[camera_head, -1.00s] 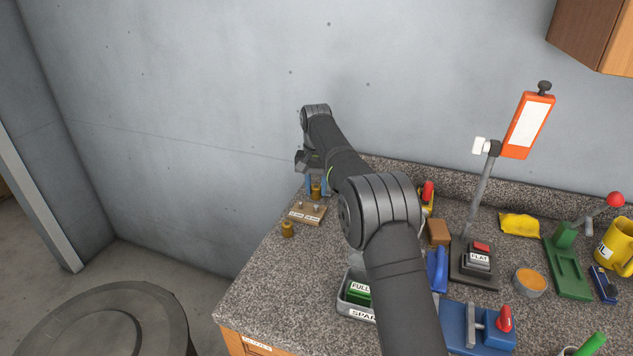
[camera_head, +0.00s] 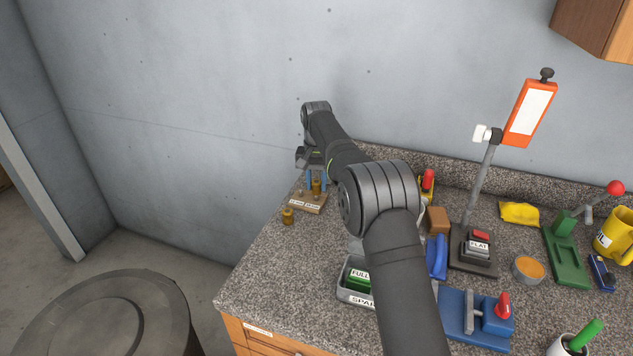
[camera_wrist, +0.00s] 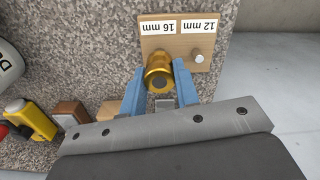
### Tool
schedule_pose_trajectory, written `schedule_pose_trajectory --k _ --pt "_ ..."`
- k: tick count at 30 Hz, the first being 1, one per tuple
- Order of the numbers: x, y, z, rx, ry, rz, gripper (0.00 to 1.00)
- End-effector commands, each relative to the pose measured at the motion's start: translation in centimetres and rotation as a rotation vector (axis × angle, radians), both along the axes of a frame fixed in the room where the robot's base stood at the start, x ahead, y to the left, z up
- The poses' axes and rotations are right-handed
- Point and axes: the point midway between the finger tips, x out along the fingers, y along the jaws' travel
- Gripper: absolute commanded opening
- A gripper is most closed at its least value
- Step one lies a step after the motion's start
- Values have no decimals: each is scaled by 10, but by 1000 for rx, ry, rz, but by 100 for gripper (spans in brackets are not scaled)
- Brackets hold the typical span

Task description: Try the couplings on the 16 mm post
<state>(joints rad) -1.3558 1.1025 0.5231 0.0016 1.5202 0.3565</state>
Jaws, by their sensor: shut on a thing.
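My gripper (camera_wrist: 160,88) has two blue fingers and is shut on a brass coupling (camera_wrist: 158,70). In the head view my gripper (camera_head: 316,181) is at the counter's far left corner, partly behind my arm. The held coupling is over the 16 mm side of a small wooden board (camera_wrist: 177,58). The 16 mm post is hidden behind the coupling, and I cannot tell whether the coupling is around it or just above it. The bare 12 mm post (camera_wrist: 197,58) stands beside it. A second brass coupling (camera_head: 288,215) stands on the counter in front of the board.
A grey tray (camera_head: 345,292) marked SPAR and a brown block (camera_head: 437,220) lie to the right. A blue fixture with a red handle (camera_head: 478,320) is nearer. The counter's left edge is close to the board. Bare counter (camera_head: 270,275) lies in front.

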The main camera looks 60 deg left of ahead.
Motion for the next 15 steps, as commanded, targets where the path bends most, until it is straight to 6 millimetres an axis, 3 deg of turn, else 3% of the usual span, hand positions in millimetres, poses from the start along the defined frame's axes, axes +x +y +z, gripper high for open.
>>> schedule_pose_trajectory --k 15 --pt "0 0 -10 0 0 0 0"
